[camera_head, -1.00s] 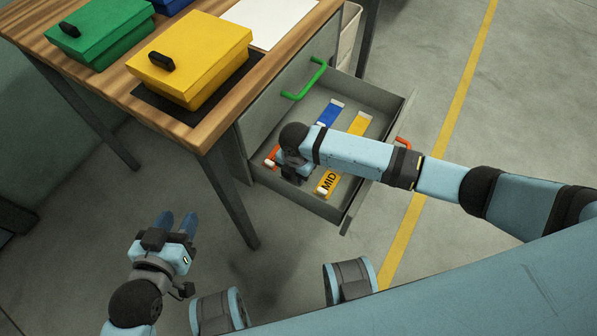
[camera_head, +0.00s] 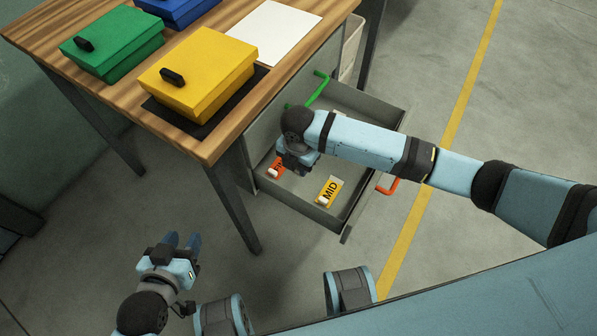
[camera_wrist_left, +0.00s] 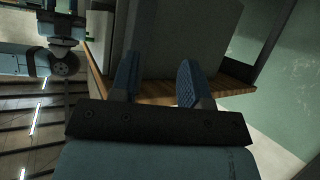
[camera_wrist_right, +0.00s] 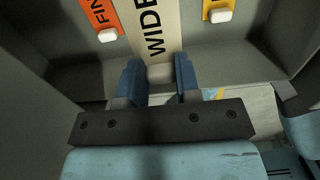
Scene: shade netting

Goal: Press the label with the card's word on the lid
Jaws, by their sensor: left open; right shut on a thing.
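My right gripper (camera_wrist_right: 160,85) is shut on the white end tab of a cream label (camera_wrist_right: 155,30) reading WIDE, over the open drawer (camera_head: 362,222). An orange label (camera_wrist_right: 101,16), its word partly cut off, lies left of it in the right wrist view. A yellow label reading MID (camera_head: 331,189) lies in the drawer in the head view. My left gripper (camera_head: 182,241) is open and empty, low in front of the table. A yellow lidded box (camera_head: 205,68) stands on a dark mat on the table. No card with a readable word shows.
A green box (camera_head: 110,42) and a blue box (camera_head: 178,8) stand behind the yellow one. A blank white sheet (camera_head: 275,30) lies on the table (camera_head: 215,140). A green-handled drawer front (camera_head: 270,110) is above the open drawer.

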